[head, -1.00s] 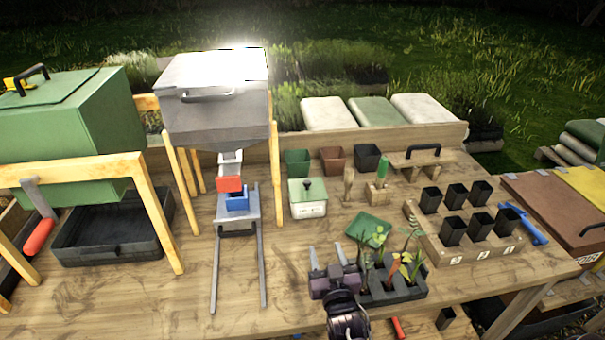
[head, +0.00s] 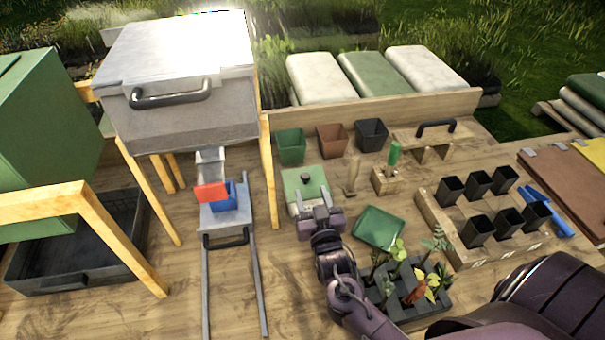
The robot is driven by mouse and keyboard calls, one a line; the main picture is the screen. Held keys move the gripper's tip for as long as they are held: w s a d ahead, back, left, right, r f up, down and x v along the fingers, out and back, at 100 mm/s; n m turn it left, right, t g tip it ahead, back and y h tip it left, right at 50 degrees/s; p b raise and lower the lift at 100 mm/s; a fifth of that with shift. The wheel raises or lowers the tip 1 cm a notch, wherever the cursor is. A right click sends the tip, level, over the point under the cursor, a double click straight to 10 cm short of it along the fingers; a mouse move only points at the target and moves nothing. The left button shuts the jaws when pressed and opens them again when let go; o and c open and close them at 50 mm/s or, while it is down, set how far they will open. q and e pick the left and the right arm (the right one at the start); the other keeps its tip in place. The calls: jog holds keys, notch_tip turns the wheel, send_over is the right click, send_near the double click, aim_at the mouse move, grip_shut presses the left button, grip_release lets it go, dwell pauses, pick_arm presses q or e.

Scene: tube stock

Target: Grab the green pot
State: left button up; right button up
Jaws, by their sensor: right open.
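The green pot (head: 291,147) is a small square pot. It stands upright at the back of the bench, at the left end of a row with a brown pot (head: 332,140) and a black pot (head: 371,135). My right gripper (head: 317,208) is open and sits over the front part of the green-lidded box (head: 301,184), in front of the green pot and apart from it. Whether its fingers touch the box I cannot tell. My left gripper is not in view.
A grey hopper (head: 180,110) on wooden legs stands left of the pots. A green tray (head: 379,227) and a seedling tray (head: 437,303) lie right of my arm. A wooden block (head: 467,249) holding several black pots is further right.

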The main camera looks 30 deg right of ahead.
aim_at(307, 179)
jog(key=shift+w+d+r, duration=0.2)
jog(key=shift+w, duration=0.55)
jog(key=shift+p+x, duration=0.65)
jog(key=shift+x, duration=0.15)
jog(key=p+x, duration=0.2)
jog(key=x, duration=0.2)
jog(key=shift+w+f, duration=0.1)
jog(key=shift+w+d+f, duration=0.1)
jog(key=shift+w, duration=0.15)
jog(key=shift+s, duration=0.1)
jog(key=shift+c, duration=0.2)
jog(key=c, duration=1)
